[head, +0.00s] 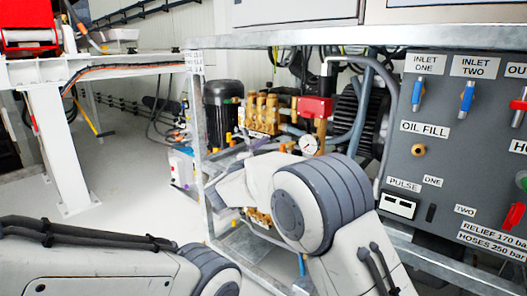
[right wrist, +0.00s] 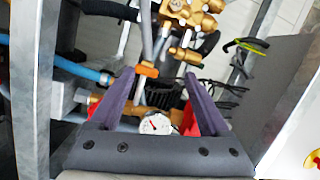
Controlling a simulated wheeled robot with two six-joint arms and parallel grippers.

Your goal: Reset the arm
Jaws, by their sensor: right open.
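My right arm reaches in from the lower right in the head view, in front of the pump frame. Its fingers are hard to make out there, behind the pale wrist. In the right wrist view my right gripper (right wrist: 157,74) is open, its two dark fingers apart. I see nothing held in it. Brass fittings (right wrist: 187,12), a pressure gauge (right wrist: 155,125) and hoses show beyond and between the fingers; I cannot tell whether they touch. Links of my left arm lie along the bottom left of the head view. My left gripper is out of view.
A metal frame (head: 196,125) holds a black motor (head: 222,115), a brass pump (head: 262,113), a red block (head: 316,108) and a gauge (head: 309,145). A grey valve panel (head: 455,140) stands at the right. A white bench (head: 120,73) stands left; open floor (head: 135,170) lies between.

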